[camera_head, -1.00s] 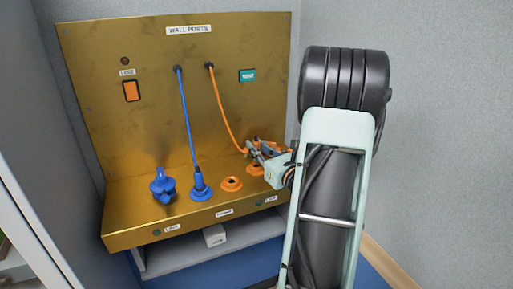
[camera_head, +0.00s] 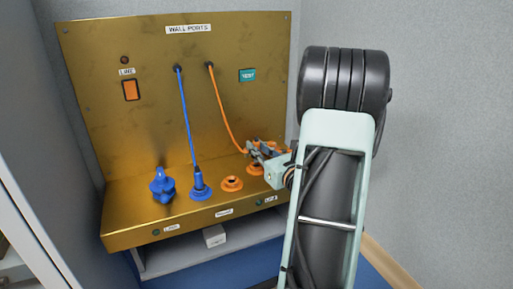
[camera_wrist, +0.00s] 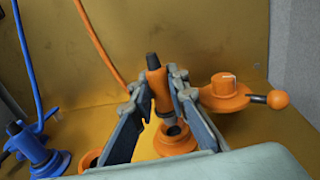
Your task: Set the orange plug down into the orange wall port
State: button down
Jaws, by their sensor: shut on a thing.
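The orange plug (camera_wrist: 155,82) has a black top and a grey lower end. It stands about upright between the two fingers of my gripper (camera_wrist: 158,108), which is shut on it. Its grey end is over an orange port (camera_wrist: 176,143) in the wrist view; I cannot tell whether it touches the port. In the head view my gripper (camera_head: 260,152) is at the right end of the brass ledge, and an orange port (camera_head: 255,169) shows partly below it. The orange cable (camera_head: 222,110) runs from the panel down to the plug.
A second orange port (camera_head: 231,184) is empty, left of the gripper. A blue plug stands in a blue port (camera_head: 200,193), with a blue valve (camera_head: 162,187) further left. An orange valve with a handle (camera_wrist: 225,92) is close to the right finger. A grey wall is at the right.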

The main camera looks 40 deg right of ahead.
jog(key=shift+f+b, duration=1.3)
jog(key=shift+b, duration=0.3)
dwell(0.7)
dwell(0.4)
jog(key=c, duration=1.8)
grip_release()
